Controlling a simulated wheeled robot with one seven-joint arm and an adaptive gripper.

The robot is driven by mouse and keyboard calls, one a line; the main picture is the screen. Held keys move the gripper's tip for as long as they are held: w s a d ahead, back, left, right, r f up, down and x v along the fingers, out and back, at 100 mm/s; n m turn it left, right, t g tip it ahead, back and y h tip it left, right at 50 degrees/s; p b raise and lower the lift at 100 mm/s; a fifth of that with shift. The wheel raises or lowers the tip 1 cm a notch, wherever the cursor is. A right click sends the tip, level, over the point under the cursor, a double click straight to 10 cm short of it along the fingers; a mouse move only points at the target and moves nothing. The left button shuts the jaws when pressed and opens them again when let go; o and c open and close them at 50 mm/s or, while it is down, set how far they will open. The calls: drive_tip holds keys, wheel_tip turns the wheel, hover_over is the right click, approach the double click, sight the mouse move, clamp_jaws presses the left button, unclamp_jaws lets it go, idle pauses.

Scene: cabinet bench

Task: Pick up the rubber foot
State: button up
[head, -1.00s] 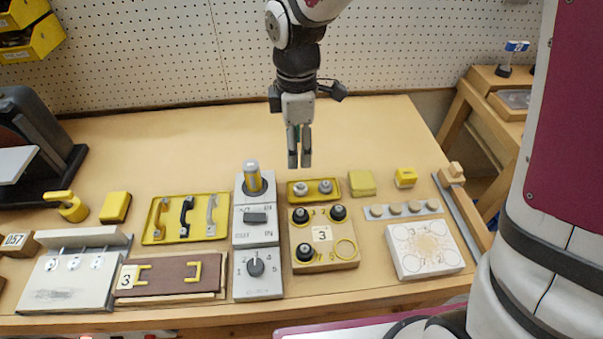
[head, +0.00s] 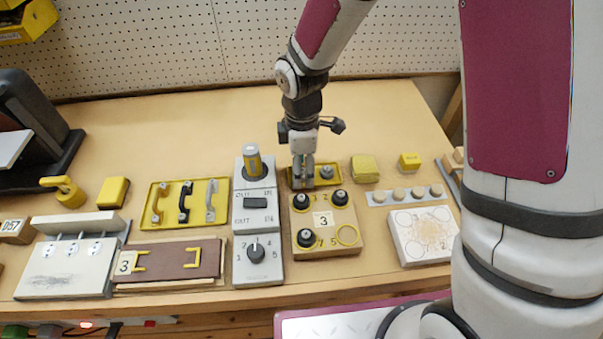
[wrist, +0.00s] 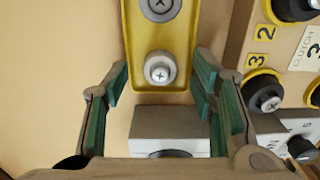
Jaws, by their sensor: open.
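Two grey round feet with cross-head screws sit in a small yellow tray (wrist: 182,84). The nearer foot (wrist: 159,69) lies between my open fingertips in the wrist view, with a gap on both sides. The other foot (wrist: 160,5) is at the top edge there; it shows at the tray's right end in the head view (head: 326,172). My gripper (wrist: 161,82) is open and empty, pointing down over the tray's left end; in the head view my gripper (head: 303,186) hides the left foot. I cannot tell whether the fingertips touch the tray.
A tan board (head: 327,251) with black screwed knobs and one empty yellow ring stands in front of the tray. A grey switch panel (head: 256,222) with a yellow-topped cylinder stands close to the left. A yellow block (head: 365,168) is to the right. The bench behind is clear.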

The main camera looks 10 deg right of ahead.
drive_tip(key=c, duration=1)
wheel_tip(320, 180, up, 10)
drive_tip(key=shift+r+p, duration=0.1)
drive_tip(key=shift+p, duration=0.45)
